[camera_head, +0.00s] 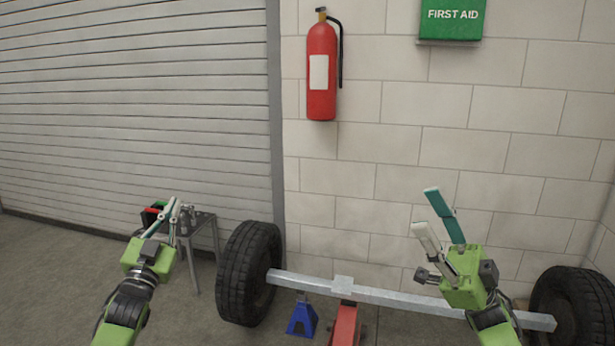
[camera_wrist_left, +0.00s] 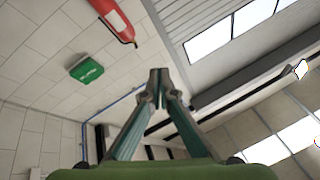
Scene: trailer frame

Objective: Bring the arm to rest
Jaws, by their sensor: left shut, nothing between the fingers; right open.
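My left arm comes in from the lower left in the head view, and its gripper (camera_head: 173,208) points up. Its fingers are shut with nothing between them; the left wrist view shows the fingertips (camera_wrist_left: 159,76) together against the wall and ceiling. The left gripper overlaps a small table in the picture. My right gripper (camera_head: 424,209) is raised at the right in the head view, above the grey axle beam in the picture. Its teal and white fingers are spread apart and empty.
A grey axle beam (camera_head: 387,296) carries a left tyre (camera_head: 250,272) and a right tyre (camera_head: 568,306). A blue stand (camera_head: 302,319) and a red jack (camera_head: 345,326) are beneath. A small table (camera_head: 205,222) stands behind. A fire extinguisher (camera_head: 321,70) and first aid box (camera_head: 451,20) hang on the wall.

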